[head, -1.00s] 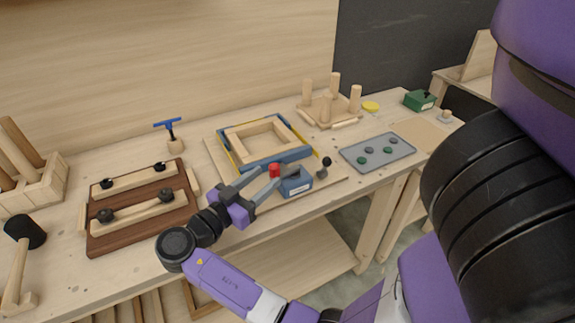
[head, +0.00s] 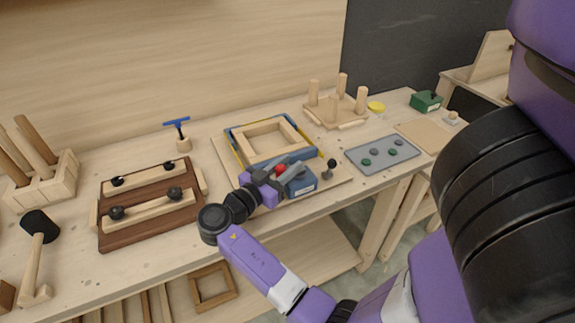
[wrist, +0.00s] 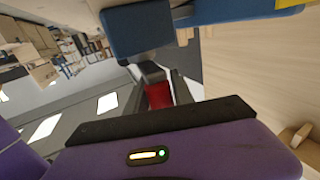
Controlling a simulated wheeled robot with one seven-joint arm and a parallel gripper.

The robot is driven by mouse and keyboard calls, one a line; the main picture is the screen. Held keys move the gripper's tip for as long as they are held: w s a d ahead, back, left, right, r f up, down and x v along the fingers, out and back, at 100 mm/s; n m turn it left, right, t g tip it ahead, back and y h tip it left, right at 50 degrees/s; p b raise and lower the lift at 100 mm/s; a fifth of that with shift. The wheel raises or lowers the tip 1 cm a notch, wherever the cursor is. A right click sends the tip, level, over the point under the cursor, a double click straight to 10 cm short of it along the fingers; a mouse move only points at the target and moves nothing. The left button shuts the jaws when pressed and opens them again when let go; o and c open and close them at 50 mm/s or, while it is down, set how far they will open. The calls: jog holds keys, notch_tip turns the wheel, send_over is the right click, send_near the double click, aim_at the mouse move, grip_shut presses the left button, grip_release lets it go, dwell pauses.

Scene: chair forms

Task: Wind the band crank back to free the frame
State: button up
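The band crank is a blue box (head: 300,184) with a red knob (head: 280,169) and a grey arm, at the front edge of the frame's base board. In the wrist view the red knob (wrist: 158,95) lies between the two fingers. The frame (head: 265,140) is a pale wooden square inside blue bars, with a yellow band at its left side, behind the crank. My gripper (head: 287,170) is at the knob with its fingers apart, one on each side. Whether either finger touches the knob is not clear. The fingers partly hide the crank arm.
A black ball-topped lever (head: 331,163) stands right of the crank box. A grey tray (head: 382,154) with round pieces lies further right. A brown clamp board (head: 150,205) and a mallet (head: 38,240) are at left. A pegged stool form (head: 336,108) stands behind.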

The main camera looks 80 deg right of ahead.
grip_shut()
dwell(1.1)
